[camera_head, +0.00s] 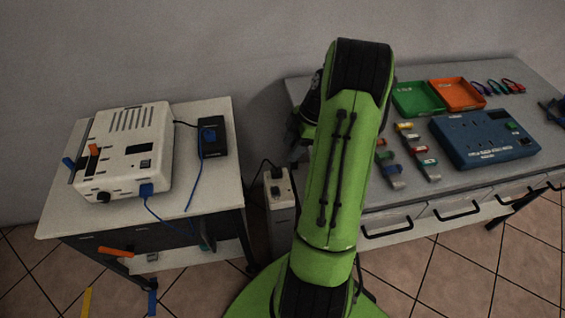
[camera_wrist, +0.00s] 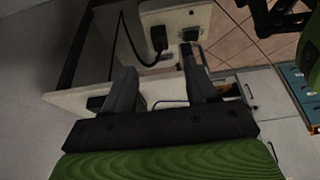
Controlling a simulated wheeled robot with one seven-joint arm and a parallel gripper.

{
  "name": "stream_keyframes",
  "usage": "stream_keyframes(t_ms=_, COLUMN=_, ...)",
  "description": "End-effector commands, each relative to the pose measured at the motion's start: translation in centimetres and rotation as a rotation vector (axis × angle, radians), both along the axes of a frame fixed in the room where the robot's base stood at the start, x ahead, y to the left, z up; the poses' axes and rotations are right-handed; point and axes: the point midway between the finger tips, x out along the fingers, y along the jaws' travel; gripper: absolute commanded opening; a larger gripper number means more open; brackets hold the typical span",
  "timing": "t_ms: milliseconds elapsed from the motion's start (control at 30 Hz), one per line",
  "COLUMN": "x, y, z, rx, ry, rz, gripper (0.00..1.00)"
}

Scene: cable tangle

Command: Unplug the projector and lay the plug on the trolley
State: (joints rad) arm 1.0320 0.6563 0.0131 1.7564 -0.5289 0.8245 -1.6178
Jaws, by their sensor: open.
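A white boxy device, apparently the projector (camera_head: 128,150), sits on the trolley (camera_head: 222,180) at the left. A blue plug (camera_head: 146,189) is in its front face, with a blue cable running down from it. My gripper is hidden behind my arm in the head view. In the wrist view my gripper (camera_wrist: 158,62) is open with nothing between its fingers. Beyond the fingertips, a black plug (camera_wrist: 158,40) with a black cable is on a pale surface, beside a dark socket (camera_wrist: 190,34). I cannot tell which device that cable feeds.
A black box (camera_head: 212,137) with a blue connector lies on the trolley's right. A pale outlet post (camera_head: 281,210) stands between trolley and workbench (camera_head: 345,215). The bench holds a green tray (camera_head: 418,98), an orange tray (camera_head: 458,94) and a blue panel box (camera_head: 486,140).

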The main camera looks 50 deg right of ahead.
Motion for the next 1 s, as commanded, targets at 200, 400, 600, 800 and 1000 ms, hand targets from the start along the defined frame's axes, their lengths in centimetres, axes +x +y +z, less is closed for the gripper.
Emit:
stream_keyframes(t_ms=200, x=1.1, y=1.8, z=-5.1, rx=0.003, ry=0.002, rz=0.002, gripper=0.57)
stream_keyframes(t_ms=400, x=1.9, y=3.0, z=-8.6, rx=0.002, ry=0.003, rz=0.000, gripper=0.57)
stream_keyframes(t_ms=600, x=2.3, y=3.4, z=-9.8, rx=-0.001, ry=0.001, rz=-0.001, gripper=0.57)
stream_keyframes(t_ms=800, x=2.3, y=3.4, z=-9.8, rx=-0.002, ry=0.001, rz=-0.001, gripper=0.57)
stream_keyframes(t_ms=1000, x=2.3, y=3.4, z=-9.7, rx=0.000, ry=0.001, rz=-0.002, gripper=0.28)
